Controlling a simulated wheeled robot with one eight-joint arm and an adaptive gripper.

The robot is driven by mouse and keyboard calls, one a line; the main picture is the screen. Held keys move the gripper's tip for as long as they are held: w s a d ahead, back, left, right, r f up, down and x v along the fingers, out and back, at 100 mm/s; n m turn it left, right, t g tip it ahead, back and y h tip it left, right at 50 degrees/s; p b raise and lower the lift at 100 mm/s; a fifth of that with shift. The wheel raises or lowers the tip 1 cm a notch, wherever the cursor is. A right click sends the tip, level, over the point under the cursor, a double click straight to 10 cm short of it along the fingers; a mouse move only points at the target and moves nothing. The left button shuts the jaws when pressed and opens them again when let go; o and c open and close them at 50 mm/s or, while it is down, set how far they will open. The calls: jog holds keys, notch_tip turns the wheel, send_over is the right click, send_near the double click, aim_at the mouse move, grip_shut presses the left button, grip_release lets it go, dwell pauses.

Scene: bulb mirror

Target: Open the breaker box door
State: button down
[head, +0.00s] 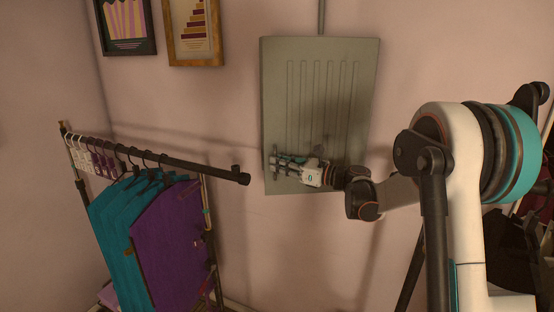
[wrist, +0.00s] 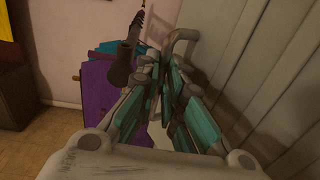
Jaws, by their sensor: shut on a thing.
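The grey breaker box (head: 320,75) hangs on the wall in the head view, with its ribbed door (head: 318,100) facing out. The door looks flush with the box. A handle (head: 275,160) sits at the door's lower left; it also shows in the wrist view as a bent grey bar (wrist: 184,36). My gripper (head: 280,163) is at the handle, its fingers pointing left along the door. In the wrist view my gripper (wrist: 165,70) is shut on the handle, and its fingers hide part of the bar. The door surface (wrist: 245,60) fills the right of the wrist view.
A clothes rack (head: 170,160) with teal clothes (head: 120,235) and purple clothes (head: 170,240) stands left of the box, its bar end close to the box's left side. Two framed pictures (head: 195,30) (head: 127,25) hang at upper left. Bare wall lies below the box.

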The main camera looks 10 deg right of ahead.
jog(key=s+d+n+g+b, duration=0.1)
jog(key=s+d, duration=0.2)
jog(key=s, duration=0.5)
jog(key=s+d+n+g+y+b, duration=0.1)
jog(key=s+d, duration=0.2)
jog(key=s, duration=0.5)
jog(key=shift+y, duration=0.3)
jog(key=shift+s+d+r, duration=0.1)
jog(key=c, duration=2)
grip_release()
jog(key=shift+d, duration=0.1)
jog(key=shift+g, duration=0.3)
